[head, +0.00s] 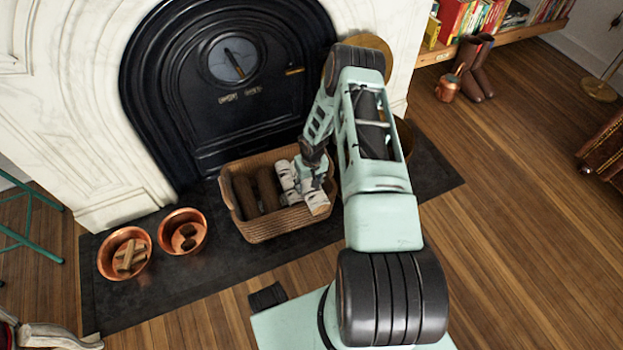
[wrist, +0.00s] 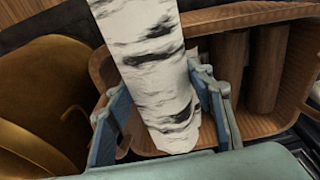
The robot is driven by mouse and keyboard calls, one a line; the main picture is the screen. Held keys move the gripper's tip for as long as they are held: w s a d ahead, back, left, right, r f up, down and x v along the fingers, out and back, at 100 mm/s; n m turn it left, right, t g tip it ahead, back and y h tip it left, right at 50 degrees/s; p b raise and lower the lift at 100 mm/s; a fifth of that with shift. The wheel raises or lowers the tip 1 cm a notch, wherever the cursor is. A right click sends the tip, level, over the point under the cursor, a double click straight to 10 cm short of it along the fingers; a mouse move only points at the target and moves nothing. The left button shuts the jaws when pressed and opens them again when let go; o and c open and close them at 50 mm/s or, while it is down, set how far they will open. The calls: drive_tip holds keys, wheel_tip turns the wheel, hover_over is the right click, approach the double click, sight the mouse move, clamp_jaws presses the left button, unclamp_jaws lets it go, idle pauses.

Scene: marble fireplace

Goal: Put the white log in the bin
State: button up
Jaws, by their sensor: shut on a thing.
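A white log with dark bark marks (wrist: 155,70) lies between the two fingers of my gripper (wrist: 165,112) in the wrist view. My gripper is shut on it. In the head view, my gripper (head: 311,170) is at the right end of the woven basket (head: 270,228), with white bark (head: 318,203) showing beside and below it. More white bark (head: 286,180) shows left of the fingers; I cannot tell whether it is a second log. The log appears in or just above the basket. A brass-coloured round container (wrist: 40,95) stands beside the basket, mostly hidden by my arm in the head view.
Brown logs (head: 256,190) stand in the basket's left part. Two copper buckets (head: 125,254) (head: 183,233) sit on the dark hearth (head: 215,275) to the left. The black fireplace (head: 235,80) is behind. The wooden floor at right (head: 510,200) is clear.

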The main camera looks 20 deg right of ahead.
drive_tip(key=w+r, duration=0.1)
drive_tip(key=r, duration=0.2)
drive_tip(key=w+a+r, duration=0.1)
drive_tip(key=r, duration=0.2)
drive_tip(key=w+r, duration=0.1)
drive_tip(key=r, duration=0.2)
drive_tip(key=shift+w+a+r, duration=0.2)
drive_tip(key=shift+w+r, duration=0.1)
drive_tip(key=s+a+r, duration=0.1)
drive_tip(key=a+r, duration=0.2)
drive_tip(key=r, duration=0.7)
drive_tip(key=s+a+r, duration=0.1)
drive_tip(key=a+r, duration=0.2)
drive_tip(key=r, duration=0.8)
drive_tip(key=s+a+r, duration=0.2)
drive_tip(key=a+r, duration=0.1)
drive_tip(key=r, duration=0.8)
